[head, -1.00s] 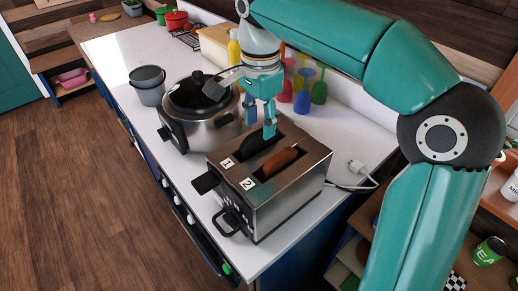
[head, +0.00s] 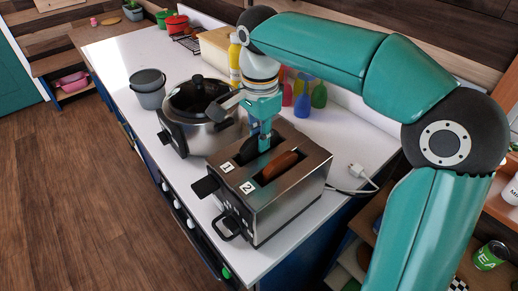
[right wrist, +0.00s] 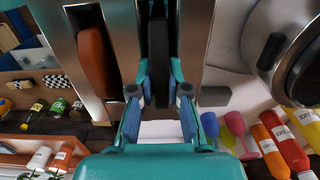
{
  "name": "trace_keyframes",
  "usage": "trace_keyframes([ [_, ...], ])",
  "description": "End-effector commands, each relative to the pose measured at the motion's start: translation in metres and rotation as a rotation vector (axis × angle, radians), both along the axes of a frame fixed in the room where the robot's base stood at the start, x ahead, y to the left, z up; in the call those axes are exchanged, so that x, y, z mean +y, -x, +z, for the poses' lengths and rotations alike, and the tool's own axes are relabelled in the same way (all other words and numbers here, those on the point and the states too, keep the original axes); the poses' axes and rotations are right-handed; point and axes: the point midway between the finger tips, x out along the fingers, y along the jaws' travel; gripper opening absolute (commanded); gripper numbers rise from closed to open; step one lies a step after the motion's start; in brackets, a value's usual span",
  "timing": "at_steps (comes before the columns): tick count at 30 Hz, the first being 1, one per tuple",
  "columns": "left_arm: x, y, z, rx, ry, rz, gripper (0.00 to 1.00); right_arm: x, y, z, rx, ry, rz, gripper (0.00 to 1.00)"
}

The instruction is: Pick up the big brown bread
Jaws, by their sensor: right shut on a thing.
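A silver two-slot toaster (head: 284,208) stands on the white counter, its slots marked 1 and 2. The brown bread (head: 280,166) sits in slot 2, its top edge showing; it also shows in the right wrist view (right wrist: 93,60). A dark, nearly black slice (head: 247,151) sits in slot 1 and also shows in the right wrist view (right wrist: 158,50). My right gripper (head: 264,142) is down at slot 1, its fingers on both sides of the dark slice and shut on it. The brown bread is beside the gripper, apart from it. My left gripper is out of view.
A steel cooker with a dark lid (head: 200,115) stands close behind the toaster, with a grey pot (head: 149,90) farther left. A white plug (head: 360,172) and cord lie right of the toaster.

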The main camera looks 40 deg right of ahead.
Motion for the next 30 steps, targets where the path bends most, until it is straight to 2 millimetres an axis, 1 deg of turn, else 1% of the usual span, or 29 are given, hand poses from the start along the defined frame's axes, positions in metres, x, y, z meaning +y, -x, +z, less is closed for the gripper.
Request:
trace_keyframes([
  [8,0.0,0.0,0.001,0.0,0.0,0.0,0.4,0.0,0.0,0.005,0.0,0.0,0.0,0.0],
  [11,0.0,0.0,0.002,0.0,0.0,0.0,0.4,0.0,-0.001,0.012,-0.002,0.0,0.0,0.0],
  [14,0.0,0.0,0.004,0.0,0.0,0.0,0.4,0.0,-0.001,0.024,-0.004,0.0,-0.001,0.0],
  [20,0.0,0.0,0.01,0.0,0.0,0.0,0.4,0.0,-0.001,0.059,-0.005,0.0,-0.001,0.0],
  [30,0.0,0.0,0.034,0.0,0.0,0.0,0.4,0.0,-0.001,0.137,-0.004,-0.001,-0.002,0.0],
])
